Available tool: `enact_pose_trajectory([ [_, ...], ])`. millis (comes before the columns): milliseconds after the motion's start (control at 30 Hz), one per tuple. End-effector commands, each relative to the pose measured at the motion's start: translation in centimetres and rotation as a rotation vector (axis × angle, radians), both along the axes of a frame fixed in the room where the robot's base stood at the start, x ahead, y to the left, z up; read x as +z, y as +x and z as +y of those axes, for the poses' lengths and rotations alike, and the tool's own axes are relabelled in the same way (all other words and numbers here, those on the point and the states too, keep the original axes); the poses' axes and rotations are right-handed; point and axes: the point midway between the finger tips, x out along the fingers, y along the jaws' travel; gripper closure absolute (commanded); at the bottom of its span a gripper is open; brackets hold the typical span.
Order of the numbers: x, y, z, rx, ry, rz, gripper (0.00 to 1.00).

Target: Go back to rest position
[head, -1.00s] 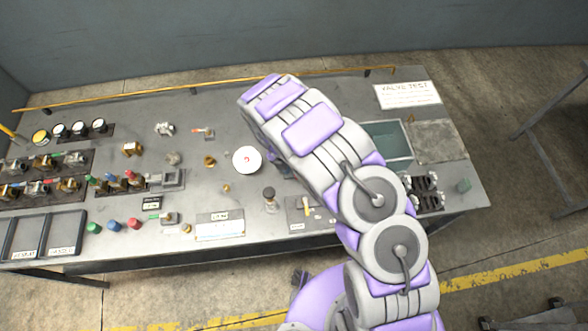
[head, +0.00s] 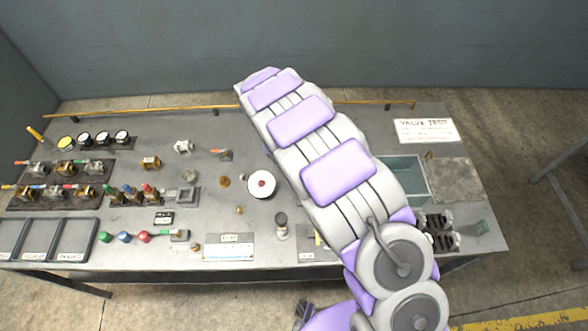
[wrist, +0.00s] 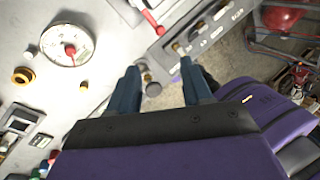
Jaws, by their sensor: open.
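My gripper (wrist: 161,72) shows in the wrist view with its two dark blue fingers spread apart. Nothing is held between them. A small grey knob on the bench shows in the gap, and I cannot tell how far beyond the fingers it is. In the head view my purple and grey arm reaches up over the right part of the grey test bench (head: 330,110). The gripper itself is hidden there.
A round white gauge (wrist: 68,45) and a brass fitting (wrist: 22,76) lie left of the fingers. The bench carries several valves, a teal bin (head: 405,172) and a "VALVE TEST" sign (head: 424,130). A yellow rail (head: 225,108) runs along its back edge.

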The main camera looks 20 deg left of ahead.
Motion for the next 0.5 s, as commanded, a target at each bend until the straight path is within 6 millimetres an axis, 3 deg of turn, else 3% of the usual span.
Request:
enact_pose_trajectory([
  [500,0.13,0.12,-0.34,-0.017,0.000,-0.006,0.51],
])
